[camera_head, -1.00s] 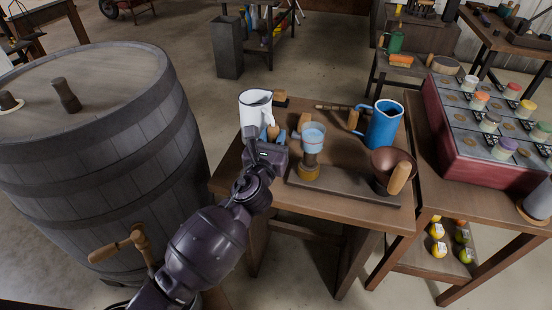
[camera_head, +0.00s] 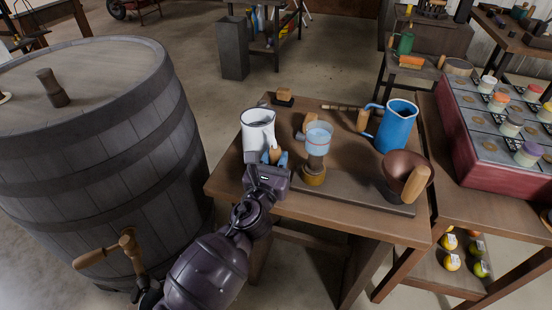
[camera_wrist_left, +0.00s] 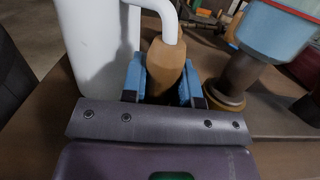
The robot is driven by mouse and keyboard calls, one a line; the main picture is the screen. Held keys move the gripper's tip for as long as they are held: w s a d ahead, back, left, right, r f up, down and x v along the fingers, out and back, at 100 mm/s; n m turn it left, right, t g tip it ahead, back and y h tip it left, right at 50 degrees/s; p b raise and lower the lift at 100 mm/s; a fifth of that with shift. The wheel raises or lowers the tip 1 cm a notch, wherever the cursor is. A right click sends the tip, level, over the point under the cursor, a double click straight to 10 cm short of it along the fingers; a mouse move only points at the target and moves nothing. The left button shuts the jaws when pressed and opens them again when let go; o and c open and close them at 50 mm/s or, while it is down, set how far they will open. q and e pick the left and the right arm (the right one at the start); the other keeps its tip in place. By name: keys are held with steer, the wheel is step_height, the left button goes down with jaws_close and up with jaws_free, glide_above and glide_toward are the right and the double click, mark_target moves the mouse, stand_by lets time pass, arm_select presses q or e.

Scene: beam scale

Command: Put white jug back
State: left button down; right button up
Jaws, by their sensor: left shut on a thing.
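The white jug (camera_head: 257,131) is at the left part of the small wooden table (camera_head: 226,181) in the head view, roughly upright. My left gripper (camera_head: 274,158) is shut on the jug's wooden handle. In the left wrist view the blue finger pads of my left gripper (camera_wrist_left: 161,82) press on both sides of the tan handle grip, and the white jug (camera_wrist_left: 98,45) stands beyond it to the left. I cannot tell whether the jug's base touches the table, as the gripper hides part of it. My right gripper is not in view.
A light-blue cup (camera_head: 318,138) on the beam scale stands close right of the jug. A copper pan (camera_head: 401,171) is on the scale's other end. A blue jug (camera_head: 397,127) stands behind. A large barrel (camera_head: 95,135) is left of the table.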

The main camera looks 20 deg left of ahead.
arm_select(q)
steer(key=shift+f, duration=0.15)
steer(key=c, duration=0.9)
jaws_free()
steer(key=shift+o, duration=0.2)
steer(key=shift+r, duration=0.2)
steer(key=s+f, duration=0.1)
steer(key=s, duration=1.1)
steer(key=shift+a+f, duration=0.2)
steer(key=shift+f, duration=0.05)
